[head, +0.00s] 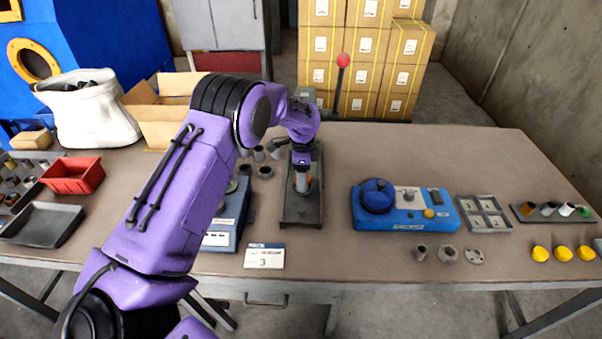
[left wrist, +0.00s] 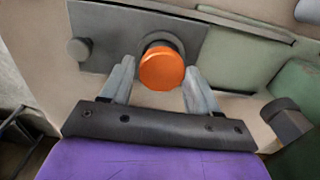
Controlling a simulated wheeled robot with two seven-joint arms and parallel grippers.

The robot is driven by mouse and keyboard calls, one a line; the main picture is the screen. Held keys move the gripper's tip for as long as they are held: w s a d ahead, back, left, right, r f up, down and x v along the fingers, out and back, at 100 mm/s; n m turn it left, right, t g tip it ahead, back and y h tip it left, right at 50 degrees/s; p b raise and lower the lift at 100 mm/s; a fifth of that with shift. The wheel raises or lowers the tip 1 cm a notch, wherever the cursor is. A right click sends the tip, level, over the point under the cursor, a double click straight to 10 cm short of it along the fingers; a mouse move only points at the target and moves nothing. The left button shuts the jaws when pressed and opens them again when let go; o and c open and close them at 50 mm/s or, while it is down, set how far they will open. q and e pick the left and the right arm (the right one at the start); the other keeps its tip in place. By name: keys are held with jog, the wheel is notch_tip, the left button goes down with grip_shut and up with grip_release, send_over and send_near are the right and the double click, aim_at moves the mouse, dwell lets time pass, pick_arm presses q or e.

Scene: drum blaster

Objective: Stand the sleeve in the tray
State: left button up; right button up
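My left gripper (head: 302,168) reaches down over the grey base plate of the lever press (head: 303,208). In the left wrist view the gripper (left wrist: 160,85) is open, with its two fingers apart on either side of an orange round-topped piece (left wrist: 161,69). A gap shows beside each finger. A small grey sleeve-like cylinder (head: 420,252) stands on the front of the table. A grey tray with compartments (head: 483,198) lies right of the blue device. My right gripper is out of view.
The blue device with a round knob (head: 405,222) stands right of the press. A rack (head: 550,219) with several coloured cylinders and several yellow caps (head: 563,254) lie at the right. A red bin (head: 72,176) and dark tray (head: 40,226) are at the left.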

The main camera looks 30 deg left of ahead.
pick_arm(q)
jog(key=shift+w+f, duration=0.1)
jog(key=shift+f, duration=0.05)
jog(key=c, duration=0.6)
notch_tip(320, 180, up, 15)
jog(key=p, duration=1.4)
